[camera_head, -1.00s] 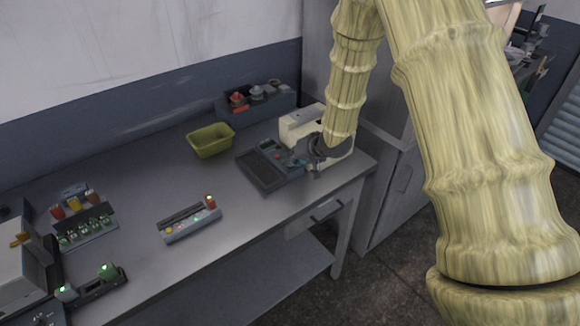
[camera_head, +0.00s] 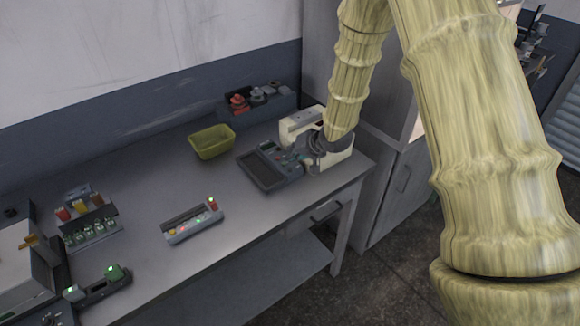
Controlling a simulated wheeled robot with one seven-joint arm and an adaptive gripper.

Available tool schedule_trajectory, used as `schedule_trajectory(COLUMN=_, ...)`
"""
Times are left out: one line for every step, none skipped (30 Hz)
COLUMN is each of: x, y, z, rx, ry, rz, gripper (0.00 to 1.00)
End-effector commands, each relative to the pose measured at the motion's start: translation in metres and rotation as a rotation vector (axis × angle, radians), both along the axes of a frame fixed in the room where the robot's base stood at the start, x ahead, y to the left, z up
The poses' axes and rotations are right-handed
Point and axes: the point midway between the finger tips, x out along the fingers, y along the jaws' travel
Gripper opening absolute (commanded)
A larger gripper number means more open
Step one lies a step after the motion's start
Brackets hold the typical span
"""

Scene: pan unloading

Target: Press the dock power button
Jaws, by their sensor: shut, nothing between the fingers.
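A dark grey device with a flat black panel and small buttons (camera_head: 262,168) sits near the right end of the table, in front of a cream machine (camera_head: 290,128). It may be the dock, but I cannot tell for sure. My gripper (camera_head: 305,160) is dark and small in view, at the end of my yellowish arm. It is shut and empty, low over the right side of the device beside the cream machine. I cannot tell whether its tips touch a button. The power button itself cannot be made out.
A slim unit with lit buttons (camera_head: 194,222) lies at the table's middle front. An olive bin (camera_head: 212,141) stands behind it. A rack with red and grey knobs (camera_head: 258,99) is at the back. Racks and a device with green lights (camera_head: 97,287) fill the left. A cabinet stands right.

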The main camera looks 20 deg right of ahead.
Motion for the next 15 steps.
schedule_trajectory(x=0.000, y=0.000, z=0.008, rx=0.001, ry=0.000, rz=0.000, gripper=0.00)
schedule_trajectory(x=0.000, y=0.000, z=0.010, rx=0.001, ry=0.000, rz=0.000, gripper=0.00)
schedule_trajectory(x=0.000, y=0.000, z=0.013, rx=0.002, ry=0.000, rz=-0.001, gripper=0.00)
schedule_trajectory(x=0.000, y=0.000, z=0.016, rx=0.002, ry=0.000, rz=-0.001, gripper=0.00)
schedule_trajectory(x=0.000, y=0.000, z=0.018, rx=0.002, ry=0.000, rz=-0.001, gripper=0.00)
schedule_trajectory(x=0.000, y=0.000, z=0.021, rx=0.002, ry=0.000, rz=-0.001, gripper=0.00)
schedule_trajectory(x=0.000, y=0.000, z=0.023, rx=0.001, ry=0.000, rz=0.000, gripper=0.00)
schedule_trajectory(x=0.000, y=0.000, z=0.025, rx=0.001, ry=0.000, rz=0.000, gripper=0.00)
schedule_trajectory(x=0.000, y=0.000, z=0.028, rx=0.001, ry=0.000, rz=0.000, gripper=0.00)
schedule_trajectory(x=0.000, y=0.000, z=0.030, rx=0.001, ry=0.000, rz=0.000, gripper=0.00)
schedule_trajectory(x=0.000, y=0.000, z=0.033, rx=0.001, ry=0.000, rz=0.001, gripper=0.00)
schedule_trajectory(x=0.000, y=0.000, z=0.036, rx=0.000, ry=0.000, rz=0.000, gripper=0.00)
schedule_trajectory(x=0.000, y=0.000, z=0.038, rx=0.000, ry=0.000, rz=0.000, gripper=0.00)
schedule_trajectory(x=0.000, y=0.000, z=0.040, rx=0.000, ry=0.000, rz=0.000, gripper=0.00)
schedule_trajectory(x=0.000, y=0.000, z=0.043, rx=0.000, ry=0.000, rz=0.000, gripper=0.00)
